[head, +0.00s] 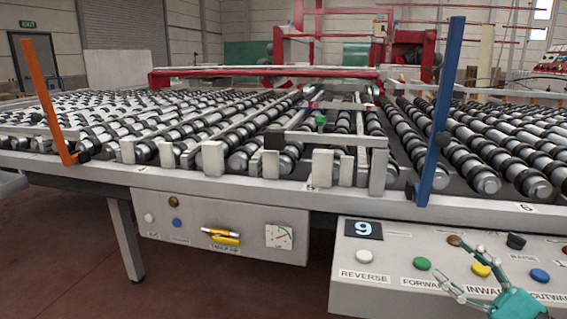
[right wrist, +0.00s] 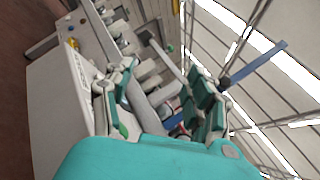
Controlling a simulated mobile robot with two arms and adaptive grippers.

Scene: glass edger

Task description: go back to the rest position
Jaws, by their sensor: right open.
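My right gripper (head: 461,268) is at the lower right of the head view, in front of the right control box (head: 362,291). Its teal and grey fingers are spread apart with nothing between them. In the right wrist view my right gripper (right wrist: 160,95) also shows open, with the machine's rollers and panel beyond the fingers. I cannot tell whether a fingertip touches the panel. My left gripper is not in view.
The roller table (head: 245,190) spans the middle. A blue post (head: 441,110) and an orange post (head: 45,100) rise at its front edge. Buttons include green (head: 422,264) and yellow (head: 480,269). A second panel (head: 190,228) hangs left. Red floor (head: 60,260) is clear at lower left.

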